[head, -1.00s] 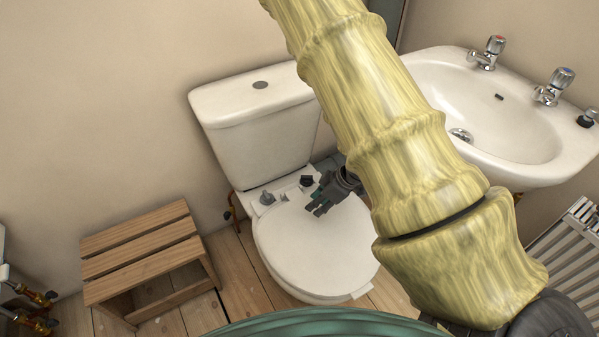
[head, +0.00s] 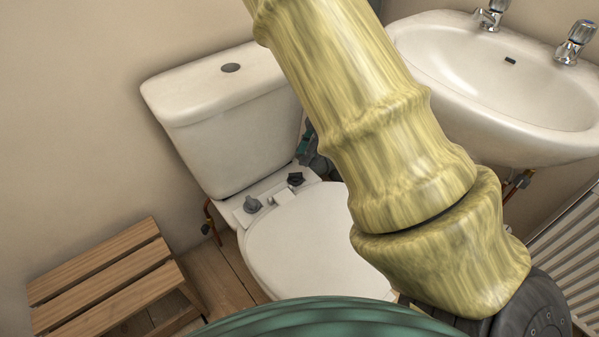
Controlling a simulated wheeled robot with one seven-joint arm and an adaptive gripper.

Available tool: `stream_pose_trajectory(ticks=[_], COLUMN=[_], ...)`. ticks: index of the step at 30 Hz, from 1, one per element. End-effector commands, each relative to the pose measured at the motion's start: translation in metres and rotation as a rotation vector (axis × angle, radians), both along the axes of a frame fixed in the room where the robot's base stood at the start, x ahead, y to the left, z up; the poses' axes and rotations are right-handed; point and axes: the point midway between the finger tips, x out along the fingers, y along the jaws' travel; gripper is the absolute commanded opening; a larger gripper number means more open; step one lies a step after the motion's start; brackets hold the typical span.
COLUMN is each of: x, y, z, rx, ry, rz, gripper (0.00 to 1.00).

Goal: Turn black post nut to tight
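The black post nut (head: 296,179) sits on the white rear ledge of the toilet, just behind the seat lid (head: 310,240). A grey post nut (head: 252,204) sits on the same ledge to its left. My gripper (head: 309,150) shows only in part, as dark and teal pieces beside the cistern, above and to the right of the black nut in the picture. It looks apart from the nut. My thick yellow arm hides the rest of it, so its fingers cannot be made out.
The cistern (head: 220,125) stands against the wall behind the nuts. A washbasin (head: 490,85) with taps is at the upper right, above a white radiator (head: 570,235). A slatted wooden stool (head: 105,280) stands at the lower left. Floorboards show between stool and toilet.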

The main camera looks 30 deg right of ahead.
Motion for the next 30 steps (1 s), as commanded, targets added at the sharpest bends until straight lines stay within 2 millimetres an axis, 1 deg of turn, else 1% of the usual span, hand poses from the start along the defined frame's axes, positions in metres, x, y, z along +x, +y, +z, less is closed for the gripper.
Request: stream_pose_trajectory(ticks=[1, 3, 9, 12, 18, 27, 28, 30], x=[0.001, 0.003, 0.008, 0.009, 0.010, 0.010, 0.010, 0.010], y=[0.004, 0.009, 0.019, 0.023, 0.026, 0.026, 0.026, 0.026], z=[-0.013, -0.024, -0.051, -0.061, -0.071, -0.072, -0.072, -0.072], rx=[0.000, 0.000, -0.001, -0.001, 0.000, -0.001, -0.001, -0.001], ry=[0.002, 0.002, 0.001, 0.001, 0.000, 0.001, 0.001, 0.001], rz=[0.002, 0.002, 0.001, 0.001, -0.002, -0.003, -0.003, -0.003], gripper=[0.33, 0.33, 0.33, 0.33, 0.33, 0.33, 0.31, 0.18])
